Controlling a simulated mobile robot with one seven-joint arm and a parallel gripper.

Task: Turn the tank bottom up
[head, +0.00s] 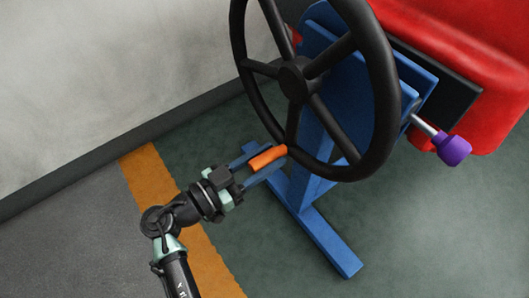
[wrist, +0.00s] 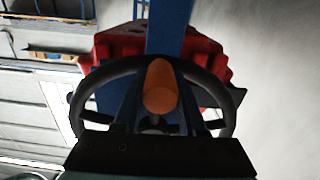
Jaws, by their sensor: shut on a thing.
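The tank (head: 450,40) is the red body at the upper right in the head view, behind a blue stand (head: 325,130). It also shows as red (wrist: 110,45) behind the wheel in the wrist view. A large black handwheel (head: 385,75) is mounted on the stand. An orange handle (head: 267,157) sits at the wheel's lower rim. My gripper (head: 265,165) is shut on the orange handle, its fingers on either side. The handle (wrist: 160,90) lies between the fingers in the wrist view. A purple knob (head: 453,149) on a metal rod sticks out at the stand's right side.
A pale wall (head: 110,80) with a dark skirting runs along the upper left. The stand's blue foot (head: 330,245) extends along the green floor (head: 430,230). An orange stripe (head: 155,180) crosses the floor under my arm. The lower right floor is clear.

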